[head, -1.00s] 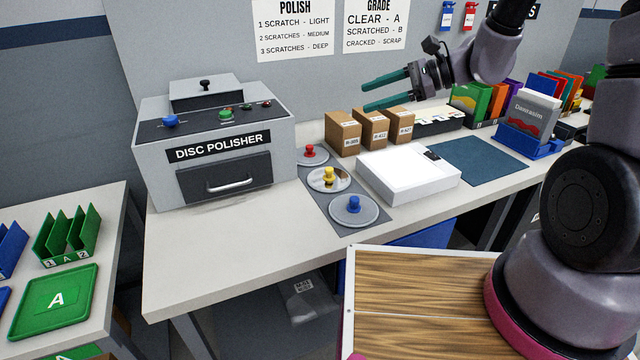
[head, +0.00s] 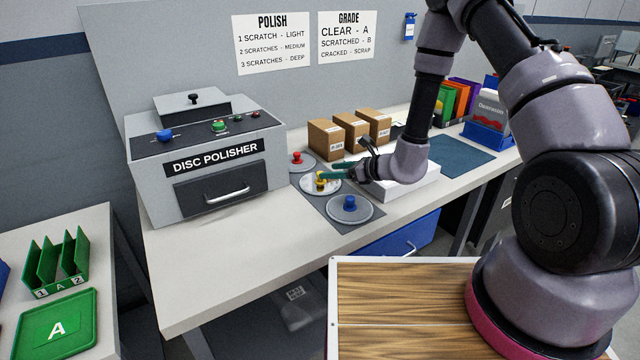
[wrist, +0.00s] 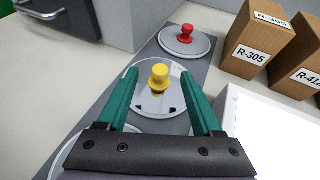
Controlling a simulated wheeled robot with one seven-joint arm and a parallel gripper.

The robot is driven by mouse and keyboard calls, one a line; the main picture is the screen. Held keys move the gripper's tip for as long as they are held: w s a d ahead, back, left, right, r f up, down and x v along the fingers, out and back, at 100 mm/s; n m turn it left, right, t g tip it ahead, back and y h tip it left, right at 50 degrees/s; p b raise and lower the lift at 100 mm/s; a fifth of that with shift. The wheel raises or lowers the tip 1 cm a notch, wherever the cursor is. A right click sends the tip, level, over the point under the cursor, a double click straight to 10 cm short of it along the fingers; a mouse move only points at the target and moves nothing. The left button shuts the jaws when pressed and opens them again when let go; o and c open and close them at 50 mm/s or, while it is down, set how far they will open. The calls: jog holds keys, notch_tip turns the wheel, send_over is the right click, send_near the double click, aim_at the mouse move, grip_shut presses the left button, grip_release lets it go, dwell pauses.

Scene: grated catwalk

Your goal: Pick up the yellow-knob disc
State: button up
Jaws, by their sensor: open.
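The yellow-knob disc (head: 320,184) lies on a grey mat between two other discs. In the wrist view, its round shiny plate (wrist: 157,106) and upright yellow knob (wrist: 159,76) show clearly. My gripper (head: 338,171) is low over the disc, with its green fingers pointing left. In the wrist view, my gripper (wrist: 160,82) is open, with one finger on each side of the yellow knob and a gap to it on both sides. The fingers overlap the disc's left and right edges in that view. I cannot tell whether they touch the plate.
A red-knob disc (head: 297,160) lies beyond, and a blue-knob disc (head: 349,209) lies nearer. A white box (head: 412,187) is close to the right. Brown cartons (head: 326,139) stand behind. The disc polisher (head: 206,165) stands left; the bench front is clear.

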jog(key=x, duration=0.6)
jog(key=shift+d+f, duration=0.2)
jog(key=shift+f, duration=0.1)
grip_shut()
